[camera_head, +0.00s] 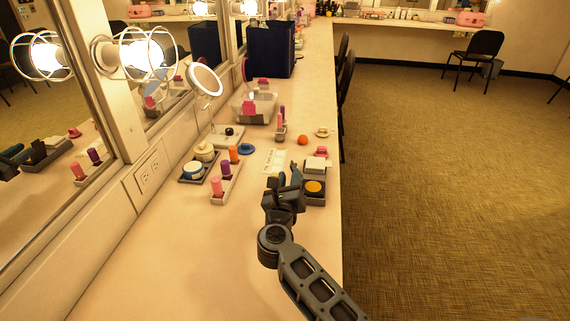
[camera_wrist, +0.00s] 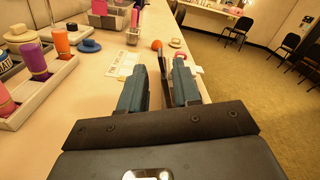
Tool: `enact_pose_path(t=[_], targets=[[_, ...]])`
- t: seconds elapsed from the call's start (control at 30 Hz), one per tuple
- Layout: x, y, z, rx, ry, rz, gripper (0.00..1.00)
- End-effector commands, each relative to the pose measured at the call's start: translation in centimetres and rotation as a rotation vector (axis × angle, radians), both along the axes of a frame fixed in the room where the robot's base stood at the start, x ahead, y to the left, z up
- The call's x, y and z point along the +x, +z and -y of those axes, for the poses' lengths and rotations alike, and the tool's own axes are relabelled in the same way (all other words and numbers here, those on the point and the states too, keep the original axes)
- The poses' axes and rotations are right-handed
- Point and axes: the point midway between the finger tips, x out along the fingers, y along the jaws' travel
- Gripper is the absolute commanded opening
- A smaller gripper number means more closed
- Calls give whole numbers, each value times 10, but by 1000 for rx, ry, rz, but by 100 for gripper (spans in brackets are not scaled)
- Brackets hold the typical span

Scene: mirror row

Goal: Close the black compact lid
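The compact's dark base (camera_head: 319,201) lies near the counter's right edge in the head view, with a round orange pan (camera_head: 314,187) facing up. A thin dark panel (camera_wrist: 164,72), apparently the compact's raised lid seen nearly edge-on, stands between my fingers in the wrist view. My gripper (camera_head: 284,188) is just left of the base, low over the counter. In the wrist view my gripper (camera_wrist: 160,80) has its two blue-grey fingers apart, with the panel nearer the right finger. Contact with it cannot be told. The base is mostly hidden in the wrist view.
A tray of lipsticks (camera_head: 225,182), a pale palette (camera_head: 274,161) and an orange ball (camera_head: 303,140) are on the counter. A tray with pink and white items (camera_head: 318,162) lies just beyond the compact. The front of the counter is clear. The mirrors are at left.

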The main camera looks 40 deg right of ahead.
Motion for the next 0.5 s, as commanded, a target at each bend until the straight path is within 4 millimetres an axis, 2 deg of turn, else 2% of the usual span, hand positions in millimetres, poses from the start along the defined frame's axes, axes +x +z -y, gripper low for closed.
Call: enact_pose_path(t=[0.3,0.5], targets=[[29,1,38,-3,-1,-1,32],[37,1,48,-3,0,-2,32]])
